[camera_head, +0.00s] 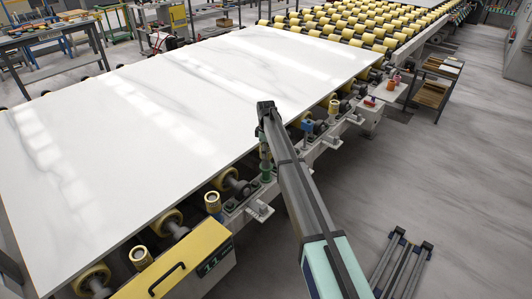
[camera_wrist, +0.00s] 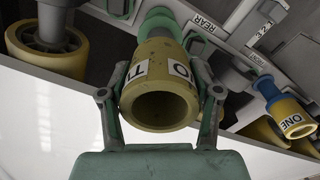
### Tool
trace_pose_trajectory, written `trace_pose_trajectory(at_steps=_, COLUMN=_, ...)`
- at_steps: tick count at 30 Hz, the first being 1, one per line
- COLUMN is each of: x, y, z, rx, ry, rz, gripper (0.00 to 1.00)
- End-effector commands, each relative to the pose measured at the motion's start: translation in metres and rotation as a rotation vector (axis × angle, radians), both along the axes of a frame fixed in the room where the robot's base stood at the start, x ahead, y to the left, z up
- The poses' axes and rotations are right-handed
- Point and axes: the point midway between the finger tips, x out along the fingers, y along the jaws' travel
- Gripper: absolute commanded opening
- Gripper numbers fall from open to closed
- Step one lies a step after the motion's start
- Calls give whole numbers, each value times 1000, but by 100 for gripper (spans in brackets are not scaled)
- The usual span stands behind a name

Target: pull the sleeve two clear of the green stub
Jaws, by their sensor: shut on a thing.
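Sleeve two (camera_wrist: 159,85) is a yellow hollow cylinder with a white label, in the middle of the wrist view. My gripper (camera_wrist: 160,95) is shut on it, one finger on each side, and its open end faces the camera. The green stub (camera_wrist: 163,20) shows directly behind the sleeve's far end; I cannot tell how much of it is inside.
Sleeve one (camera_wrist: 292,118) is on a blue stub (camera_wrist: 267,88) to the right in the wrist view. The white slab (camera_head: 150,110) lies close beside my gripper. Yellow rollers (camera_head: 165,222) run under its edge. A yellow box (camera_head: 185,265) stands at front left. Floor at right is mostly clear.

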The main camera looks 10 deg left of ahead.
Motion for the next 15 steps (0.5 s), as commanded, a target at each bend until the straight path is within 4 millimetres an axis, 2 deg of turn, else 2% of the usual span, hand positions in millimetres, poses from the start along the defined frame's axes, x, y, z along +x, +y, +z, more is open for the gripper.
trace_pose_trajectory(at_steps=6, x=0, y=0, z=8, rx=0, ry=0, rz=0, gripper=25)
trace_pose_trajectory(at_steps=15, x=0, y=0, z=8, rx=0, ry=0, rz=0, gripper=25)
